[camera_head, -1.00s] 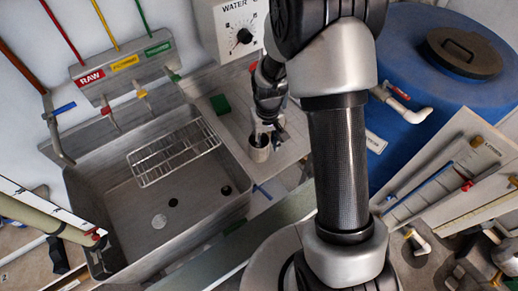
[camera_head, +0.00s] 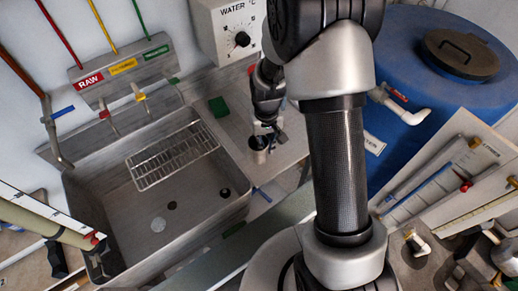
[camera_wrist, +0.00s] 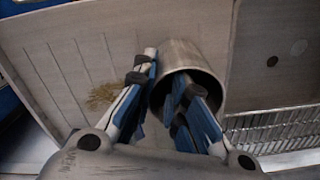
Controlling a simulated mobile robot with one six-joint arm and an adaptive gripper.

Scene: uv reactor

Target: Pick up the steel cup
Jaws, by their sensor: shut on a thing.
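The steel cup (camera_wrist: 192,55) is a plain grey cylinder with its open mouth facing the wrist camera. My gripper (camera_wrist: 162,78) is shut on its wall: one blue-and-black finger is inside the mouth and the other is outside, on the left. In the head view the cup (camera_head: 257,156) is small, below my gripper (camera_head: 262,136) on the drainboard right of the sink. I cannot tell whether its base touches the board.
The sink (camera_head: 125,225) with a wire rack (camera_head: 172,157) lies to the left. The water dial box (camera_head: 232,35) stands behind, and a blue tank (camera_head: 415,75) is at right.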

